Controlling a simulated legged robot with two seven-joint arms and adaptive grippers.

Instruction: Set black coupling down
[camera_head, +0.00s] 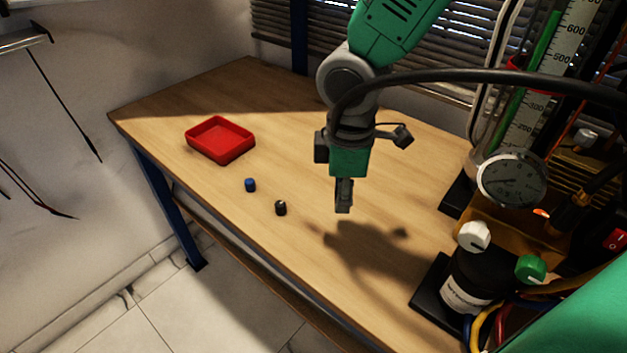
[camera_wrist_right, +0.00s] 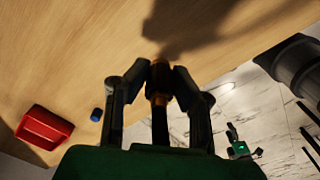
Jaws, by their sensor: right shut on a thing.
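My right gripper (camera_head: 343,208) hangs above the middle of the wooden table, fingers down. In the right wrist view its two fingers (camera_wrist_right: 158,78) are closed on a dark cylindrical piece (camera_wrist_right: 160,72), which I take as the black coupling. An orange-brown band (camera_wrist_right: 159,99) shows below it in the picture. In the head view the fingers hide most of the held piece. A separate small black cylinder (camera_head: 280,208) stands on the table left of the gripper. My left gripper is not in view.
A blue cylinder (camera_head: 250,185) stands beside the black one. A red tray (camera_head: 221,155) lies farther left, empty. At right are a gauge (camera_head: 512,180) and a dark bottle with white and green knobs (camera_head: 468,280). The wooden table (camera_head: 190,110) has bare room around the gripper.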

